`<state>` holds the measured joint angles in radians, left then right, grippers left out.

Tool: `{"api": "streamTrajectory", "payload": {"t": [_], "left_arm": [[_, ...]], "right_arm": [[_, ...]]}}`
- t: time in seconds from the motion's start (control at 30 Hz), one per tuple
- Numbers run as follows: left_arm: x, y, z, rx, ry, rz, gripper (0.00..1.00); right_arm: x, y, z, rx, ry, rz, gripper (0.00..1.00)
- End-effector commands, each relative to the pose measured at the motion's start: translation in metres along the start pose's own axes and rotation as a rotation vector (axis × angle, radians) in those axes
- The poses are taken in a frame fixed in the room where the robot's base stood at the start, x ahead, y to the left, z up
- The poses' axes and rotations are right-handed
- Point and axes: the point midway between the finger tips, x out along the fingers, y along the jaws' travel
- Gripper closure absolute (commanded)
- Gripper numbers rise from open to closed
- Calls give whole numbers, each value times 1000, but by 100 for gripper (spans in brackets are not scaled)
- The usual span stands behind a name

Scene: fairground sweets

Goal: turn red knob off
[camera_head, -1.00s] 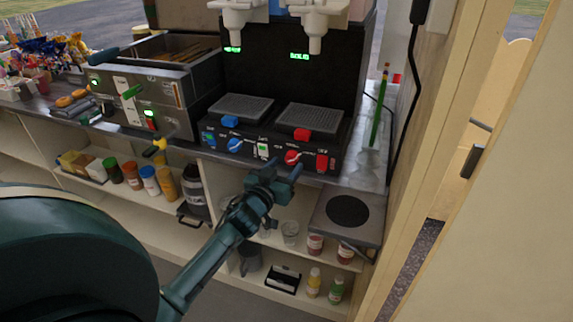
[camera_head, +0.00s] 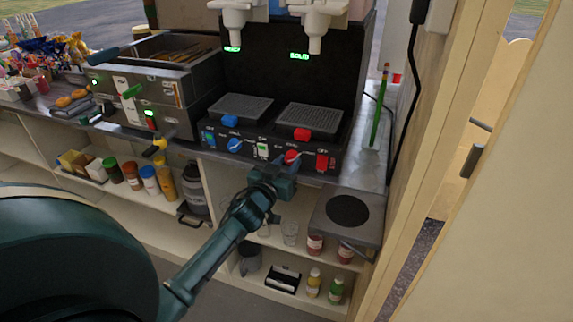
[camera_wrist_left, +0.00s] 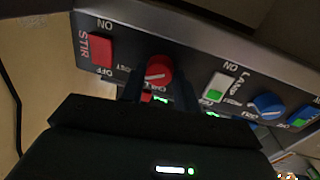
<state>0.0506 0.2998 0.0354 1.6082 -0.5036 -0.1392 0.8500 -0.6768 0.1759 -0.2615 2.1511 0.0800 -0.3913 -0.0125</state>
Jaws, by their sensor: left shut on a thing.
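The red knob (camera_head: 291,156) is on the front panel of the black machine (camera_head: 250,158), right of the blue knob (camera_head: 235,145). In the left wrist view the red knob (camera_wrist_left: 159,69) has a white pointer line lying nearly level. My left gripper (camera_head: 287,166) reaches it from below and in front. In the wrist view its two dark fingers stand at either side of the knob's lower part, shut on it. The fingers hide part of the marking under the knob. My right gripper is not in view.
A red STIR switch (camera_wrist_left: 101,48) and a green-and-white LAMP switch (camera_wrist_left: 219,87) flank the knob. A hot plate (camera_head: 347,212) juts out at lower right. A green pencil-like stick (camera_head: 379,110) stands on the counter. Shelves with jars and bottles lie below.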

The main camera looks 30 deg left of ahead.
Motion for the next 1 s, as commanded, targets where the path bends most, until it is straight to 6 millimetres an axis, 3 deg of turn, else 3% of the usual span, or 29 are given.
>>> {"api": "streamTrajectory", "payload": {"t": [0.47,1.0], "left_arm": [[0,1,0,-116,13,1,92],[0,2,0,-594,68,3,92]], "right_arm": [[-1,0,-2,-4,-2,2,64],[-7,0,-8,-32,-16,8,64]]}}
